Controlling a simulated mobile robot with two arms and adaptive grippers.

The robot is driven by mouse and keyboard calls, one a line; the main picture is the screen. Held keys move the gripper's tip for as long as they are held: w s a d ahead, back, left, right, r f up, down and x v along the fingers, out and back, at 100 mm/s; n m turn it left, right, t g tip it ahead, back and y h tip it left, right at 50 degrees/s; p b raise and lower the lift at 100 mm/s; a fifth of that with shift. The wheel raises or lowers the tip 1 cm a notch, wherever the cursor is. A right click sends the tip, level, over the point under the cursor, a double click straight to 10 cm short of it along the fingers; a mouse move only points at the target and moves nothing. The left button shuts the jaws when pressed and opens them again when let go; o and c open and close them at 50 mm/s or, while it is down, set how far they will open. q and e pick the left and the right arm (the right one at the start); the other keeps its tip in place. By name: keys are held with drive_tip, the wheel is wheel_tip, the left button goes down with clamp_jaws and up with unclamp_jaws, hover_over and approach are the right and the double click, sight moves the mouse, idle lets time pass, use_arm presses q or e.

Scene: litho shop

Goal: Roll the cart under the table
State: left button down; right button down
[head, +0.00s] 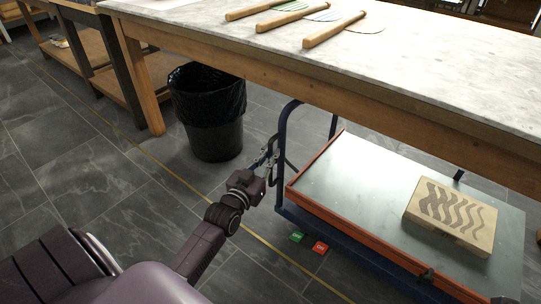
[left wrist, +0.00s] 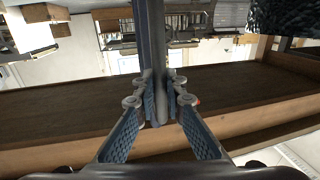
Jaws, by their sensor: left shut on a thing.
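The cart (head: 345,185) has a blue tube frame, a grey sheet-metal top and an orange-red edge. Its far part lies beneath the table's front edge, and its near part sticks out in front. A tan block with dark wavy lines (head: 455,212) lies on its top. The table (head: 420,60) has a pale stone-like top and a wooden apron (head: 330,85), which hides part of the cart. My left gripper (head: 270,155) is at the cart's left end, shut on the upright handle tube; in the left wrist view the fingers pinch this dark bar (left wrist: 156,50). My right gripper is not seen.
A black lined bin (head: 212,120) stands left of the cart, by the table leg (head: 142,80). Green (head: 296,237) and red (head: 320,247) tags lie by a yellow floor line (head: 190,195). Wooden-handled tools (head: 335,28) lie on the table. Tiled floor at left is clear.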

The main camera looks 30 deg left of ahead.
use_arm(q)
drive_tip(key=shift+w, duration=0.1)
drive_tip(key=shift+w+r+p, duration=0.25)
drive_tip(key=shift+w+p, duration=0.15)
drive_tip(key=shift+p, duration=0.1)
drive_tip(key=shift+w+f, duration=0.1)
drive_tip(key=shift+w, duration=0.15)
drive_tip(key=c, duration=2)
unclamp_jaws()
drive_tip(key=shift+w+d+f, duration=0.15)
drive_tip(key=shift+w, duration=0.05)
drive_tip(key=shift+s, duration=0.1)
drive_tip(key=s, duration=0.4)
drive_tip(key=s+d, duration=0.1)
drive_tip(key=s, duration=0.7)
drive_tip(key=shift+d, duration=0.15)
drive_tip(key=shift+w, duration=0.1)
